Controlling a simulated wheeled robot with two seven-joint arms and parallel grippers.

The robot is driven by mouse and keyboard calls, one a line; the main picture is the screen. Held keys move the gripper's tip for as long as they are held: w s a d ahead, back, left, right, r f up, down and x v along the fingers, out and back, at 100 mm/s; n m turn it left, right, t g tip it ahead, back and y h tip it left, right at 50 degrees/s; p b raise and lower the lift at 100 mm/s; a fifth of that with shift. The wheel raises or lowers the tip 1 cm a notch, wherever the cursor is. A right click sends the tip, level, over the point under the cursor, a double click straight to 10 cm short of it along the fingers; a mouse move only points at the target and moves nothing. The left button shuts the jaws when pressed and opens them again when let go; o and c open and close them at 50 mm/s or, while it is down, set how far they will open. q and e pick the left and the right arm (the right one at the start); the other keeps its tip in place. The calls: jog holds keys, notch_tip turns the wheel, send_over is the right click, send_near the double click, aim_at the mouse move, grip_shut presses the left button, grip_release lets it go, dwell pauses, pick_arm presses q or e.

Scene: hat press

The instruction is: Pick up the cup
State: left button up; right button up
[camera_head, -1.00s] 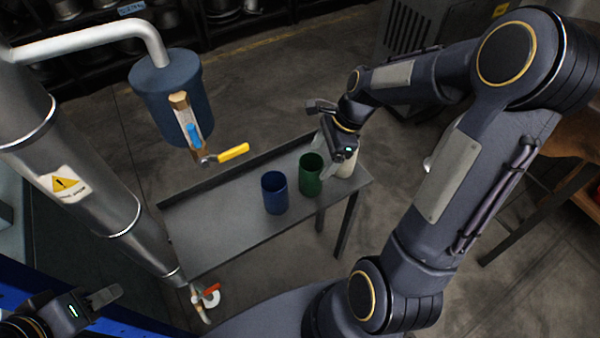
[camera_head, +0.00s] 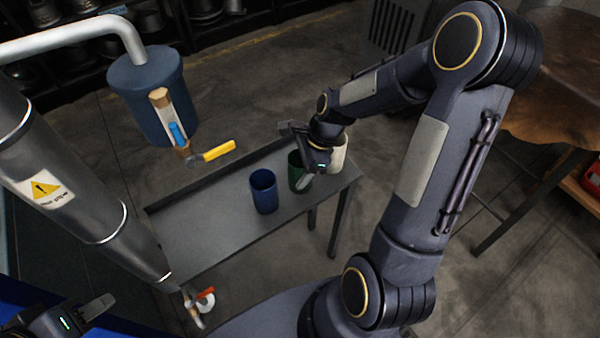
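Three cups stand upright on a narrow grey table (camera_head: 215,230): a blue cup (camera_head: 264,193), a green cup (camera_head: 295,172) and a cream-white cup (camera_head: 340,153). My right gripper (camera_head: 294,156) is open at the green cup, its fingers spread apart. One finger covers part of the green cup's right side; the other is beyond its far side. I cannot tell whether either finger touches the cup. The gripper and wrist also hide part of the white cup. My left gripper (camera_head: 100,306) is at the lower left, away from the cups; only one finger shows clearly.
A large metal pipe (camera_head: 75,190) runs down at the left. The table's left half is bare. A brown-topped table (camera_head: 560,110) stands at the right.

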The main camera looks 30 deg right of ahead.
jog(key=c, duration=0.5)
